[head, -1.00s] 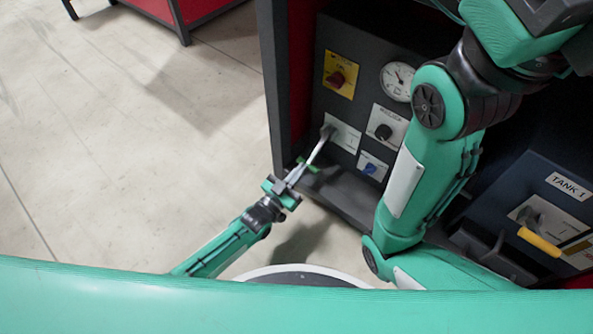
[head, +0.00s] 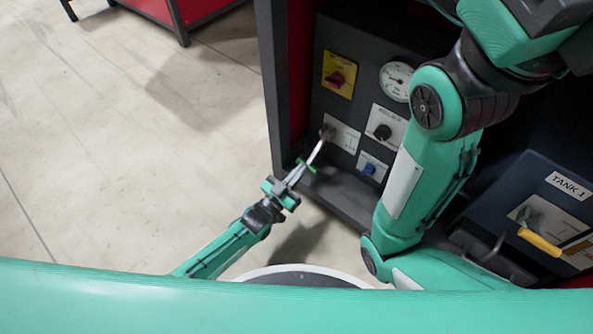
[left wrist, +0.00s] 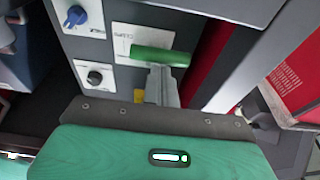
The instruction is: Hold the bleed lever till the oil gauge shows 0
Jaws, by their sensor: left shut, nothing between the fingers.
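The bleed lever, with a green crosswise handle (head: 307,166) and a pale shaft, sticks out from a white plate on the dark panel. Its green handle also shows in the left wrist view (left wrist: 160,56). My left gripper (head: 296,175) is shut and empty, its fingertips right at the handle; they seem to touch it, but I cannot be sure. The round white gauge (head: 396,80) is high on the panel, partly behind my right arm. Its needle points toward the left side, but the numbers are too small to read. My right gripper is out of view.
The panel carries a red switch on a yellow plate (head: 338,76), a black knob (head: 383,132) and a blue knob (head: 368,170). A blue-grey box labelled TANK 1 (head: 545,205) with a yellow handle stands at right.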

